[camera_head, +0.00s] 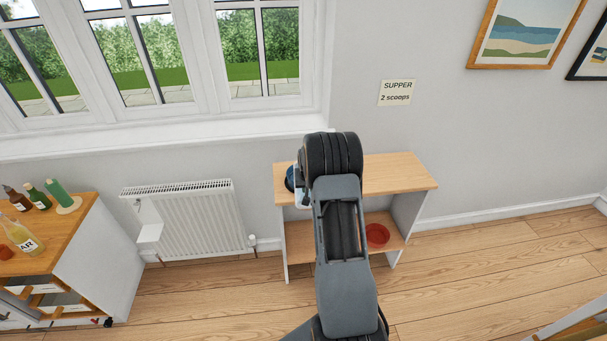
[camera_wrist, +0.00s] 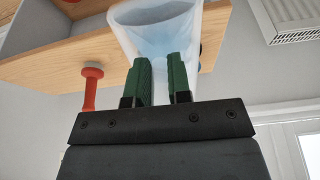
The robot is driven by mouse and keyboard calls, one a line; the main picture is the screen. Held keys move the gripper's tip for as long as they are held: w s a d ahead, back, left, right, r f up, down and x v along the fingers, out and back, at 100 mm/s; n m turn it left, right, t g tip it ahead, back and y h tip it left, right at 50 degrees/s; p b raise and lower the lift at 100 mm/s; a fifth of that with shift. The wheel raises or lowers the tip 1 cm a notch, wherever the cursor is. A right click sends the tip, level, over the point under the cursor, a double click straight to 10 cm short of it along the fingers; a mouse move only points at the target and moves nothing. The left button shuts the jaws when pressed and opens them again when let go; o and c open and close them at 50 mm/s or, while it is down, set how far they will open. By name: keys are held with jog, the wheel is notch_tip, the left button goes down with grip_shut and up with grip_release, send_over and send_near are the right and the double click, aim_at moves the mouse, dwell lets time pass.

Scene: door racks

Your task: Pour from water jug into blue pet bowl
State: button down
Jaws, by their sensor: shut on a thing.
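The water jug (camera_wrist: 180,32) is pale and translucent, with a bluish tint inside. In the wrist view it sits between the green fingers of my gripper (camera_wrist: 160,82), which is shut on it. In the head view my arm hides most of the jug and the gripper; a small pale patch (camera_head: 302,198) beside the arm may be part of the jug. A blue rounded thing (camera_head: 289,179), likely the blue pet bowl, shows at the left end of the shelf's top board, partly hidden by my arm. I cannot tell whether the jug is over it.
The wooden shelf unit (camera_head: 400,172) stands against the wall; a red bowl (camera_head: 377,235) is on its lower board. A red stemmed thing (camera_wrist: 91,86) shows beside the jug. A radiator (camera_head: 190,220) and a cabinet with bottles (camera_head: 85,230) stand left.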

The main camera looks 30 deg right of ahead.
jog(key=shift+w+d+r+g+y, duration=0.2)
jog(key=shift+w+d+r+g, duration=0.1)
jog(key=shift+w+r, duration=0.25)
jog(key=shift+w+d+r+g+y, duration=0.2)
jog(key=shift+w+d+r+g, duration=0.1)
jog(key=shift+w+r, duration=0.2)
dwell(2.6)
jog(key=shift+s+a, duration=0.1)
jog(key=shift+s, duration=0.05)
jog(key=s+f, duration=0.1)
jog(key=s+a+f+t+h, duration=0.1)
jog(key=shift+s+a+f, duration=0.2)
jog(key=shift+s+f, duration=0.05)
jog(key=shift+f, duration=0.05)
jog(key=shift+w+f+t, duration=0.1)
jog(key=shift+t, duration=0.3)
